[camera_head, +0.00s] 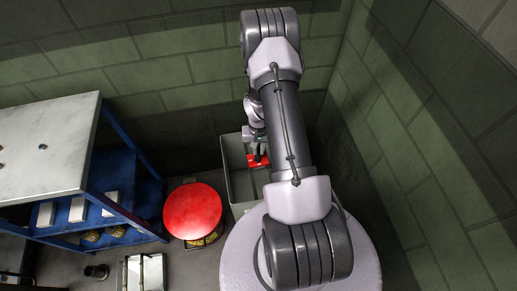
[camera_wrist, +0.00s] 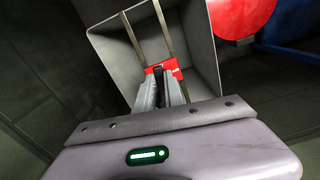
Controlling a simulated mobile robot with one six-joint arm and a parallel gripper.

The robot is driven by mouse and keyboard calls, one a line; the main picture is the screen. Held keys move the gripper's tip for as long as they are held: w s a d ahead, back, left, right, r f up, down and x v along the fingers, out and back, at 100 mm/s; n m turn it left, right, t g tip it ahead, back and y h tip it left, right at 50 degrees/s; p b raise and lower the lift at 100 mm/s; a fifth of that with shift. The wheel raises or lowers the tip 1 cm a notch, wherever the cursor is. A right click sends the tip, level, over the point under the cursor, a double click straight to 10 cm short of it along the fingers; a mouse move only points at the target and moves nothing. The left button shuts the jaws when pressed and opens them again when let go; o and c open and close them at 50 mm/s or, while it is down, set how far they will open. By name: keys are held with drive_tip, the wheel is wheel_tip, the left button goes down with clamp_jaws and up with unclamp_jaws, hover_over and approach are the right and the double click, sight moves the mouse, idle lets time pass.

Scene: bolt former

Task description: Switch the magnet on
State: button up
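A small red block (camera_wrist: 163,68), which may be the magnet, is at the grey bin in the wrist view. It also shows as a red patch in the head view (camera_head: 252,163). My gripper (camera_wrist: 162,82) points down at the bin, with its fingertips at the red block and overlapping it in the wrist view. The fingers are close together. I cannot tell whether they grip the block or only stand beside it. No switch can be made out, and the fingers hide part of the block.
The grey bin (camera_head: 233,165) has tall walls around the red block, and two thin bars (camera_wrist: 133,36) show at it. A round red stool-like disc (camera_head: 192,211) stands left of the bin. A blue-framed bench (camera_head: 45,150) is farther left. Green block walls are close behind and right.

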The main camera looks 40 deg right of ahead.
clamp_jaws()
drive_tip(key=shift+s+d+n, duration=0.25)
drive_tip(key=shift+d+n, duration=0.1)
drive_tip(key=shift+n, duration=0.65)
drive_tip(key=o, duration=0.6)
unclamp_jaws()
wheel_tip(320, 180, up, 17)
drive_tip(key=p, duration=0.6)
drive_tip(key=shift+r, duration=0.2)
drive_tip(key=shift+r, duration=0.1)
